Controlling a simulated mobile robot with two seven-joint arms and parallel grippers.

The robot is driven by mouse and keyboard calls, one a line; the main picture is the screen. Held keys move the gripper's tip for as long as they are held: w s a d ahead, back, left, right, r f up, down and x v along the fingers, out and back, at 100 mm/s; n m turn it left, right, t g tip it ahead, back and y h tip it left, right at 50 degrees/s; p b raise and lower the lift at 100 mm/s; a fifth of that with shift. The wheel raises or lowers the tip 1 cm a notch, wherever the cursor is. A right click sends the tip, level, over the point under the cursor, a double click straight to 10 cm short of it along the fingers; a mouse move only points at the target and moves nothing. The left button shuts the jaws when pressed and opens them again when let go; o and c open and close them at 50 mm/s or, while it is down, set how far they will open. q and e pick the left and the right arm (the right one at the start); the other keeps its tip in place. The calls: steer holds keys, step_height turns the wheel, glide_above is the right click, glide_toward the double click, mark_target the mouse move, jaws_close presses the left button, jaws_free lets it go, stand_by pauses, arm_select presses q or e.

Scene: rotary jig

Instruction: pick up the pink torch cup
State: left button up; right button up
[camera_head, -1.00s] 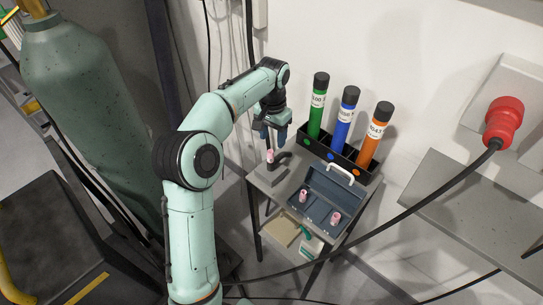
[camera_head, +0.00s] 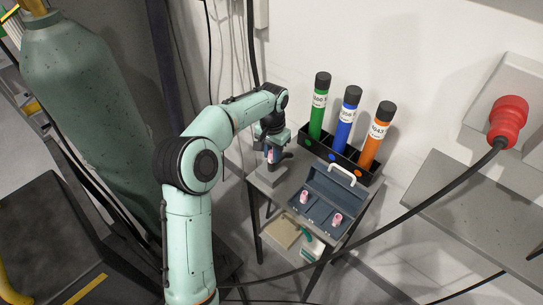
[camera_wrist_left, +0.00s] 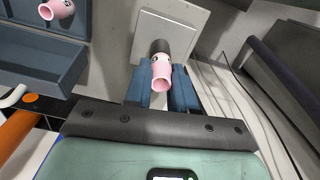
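A pink torch cup (camera_head: 270,156) stands at the dark jig on the small grey table in the head view. In the left wrist view, the pink torch cup (camera_wrist_left: 161,78) has its open end toward the camera and a dark cylinder (camera_wrist_left: 160,47) behind it. My left gripper (camera_head: 271,155) is down at this cup, with its blue fingers (camera_wrist_left: 161,98) on either side of it. I cannot tell whether the fingers press on the cup. My right gripper is out of view.
The open blue toolbox (camera_head: 318,213) is right of the jig. A black rack (camera_head: 345,160) with green, blue and orange tubes stands behind it. A dark cable crosses in front of the table. A large green gas cylinder (camera_head: 90,100) stands at the left.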

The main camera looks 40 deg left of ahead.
arm_select(q)
jaws_close()
steer(key=shift+r, duration=0.15)
